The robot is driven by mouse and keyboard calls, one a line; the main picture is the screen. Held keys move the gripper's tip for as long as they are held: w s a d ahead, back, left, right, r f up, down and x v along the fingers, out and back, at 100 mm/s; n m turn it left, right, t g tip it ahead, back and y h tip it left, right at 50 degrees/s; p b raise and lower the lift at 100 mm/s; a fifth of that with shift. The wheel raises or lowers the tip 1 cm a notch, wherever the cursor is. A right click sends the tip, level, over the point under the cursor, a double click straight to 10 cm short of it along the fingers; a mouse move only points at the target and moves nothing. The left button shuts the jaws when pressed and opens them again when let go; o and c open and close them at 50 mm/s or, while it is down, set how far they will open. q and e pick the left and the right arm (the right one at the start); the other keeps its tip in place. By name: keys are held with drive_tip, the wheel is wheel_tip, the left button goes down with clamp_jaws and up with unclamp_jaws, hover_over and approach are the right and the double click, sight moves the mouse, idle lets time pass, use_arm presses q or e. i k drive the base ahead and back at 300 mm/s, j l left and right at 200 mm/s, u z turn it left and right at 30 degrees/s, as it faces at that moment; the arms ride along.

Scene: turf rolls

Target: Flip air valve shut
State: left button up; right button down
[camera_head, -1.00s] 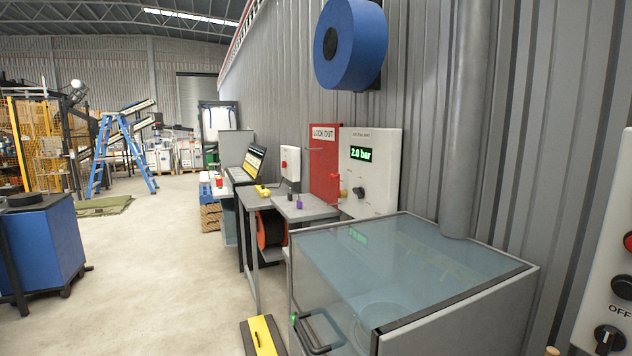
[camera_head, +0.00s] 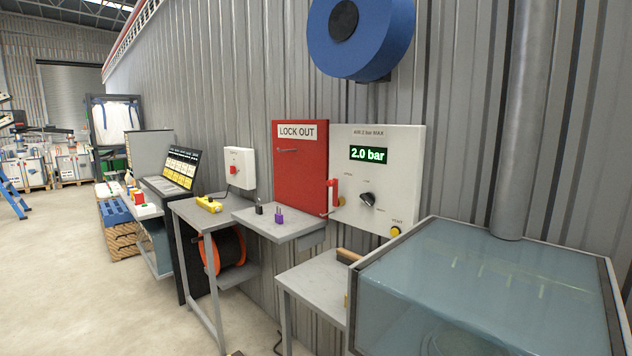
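The white air panel (camera_head: 405,160) is on the corrugated wall, right of centre, with a green display reading 2.0 bar. A small red lever (camera_head: 333,193) stands roughly upright at the panel's left edge, with a brass-coloured fitting (camera_head: 341,201) beside it. It looks like the air valve, but its exact setting is too small to tell. A black knob (camera_head: 367,199) is in the panel's middle and a yellow button (camera_head: 395,231) is at its lower right. Neither of my grippers is in view.
A red LOCK OUT cabinet (camera_head: 298,190) adjoins the panel's left side. Below are a grey shelf (camera_head: 282,229) with small padlocks, a low grey table (camera_head: 312,282) and a glass-topped box (camera_head: 480,300). Open floor (camera_head: 70,280) lies to the left.

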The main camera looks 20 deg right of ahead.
sight(334, 183)
drive_tip(key=i+j, duration=0.15)
drive_tip(key=i, duration=0.3)
drive_tip(key=i+j+z, duration=0.1)
drive_tip(key=i, duration=0.3)
drive_tip(key=i+j+z, duration=0.1)
drive_tip(key=i+j, duration=0.2)
drive_tip(key=i, duration=0.15)
drive_tip(key=i+j, duration=0.25)
drive_tip(key=i, duration=0.15)
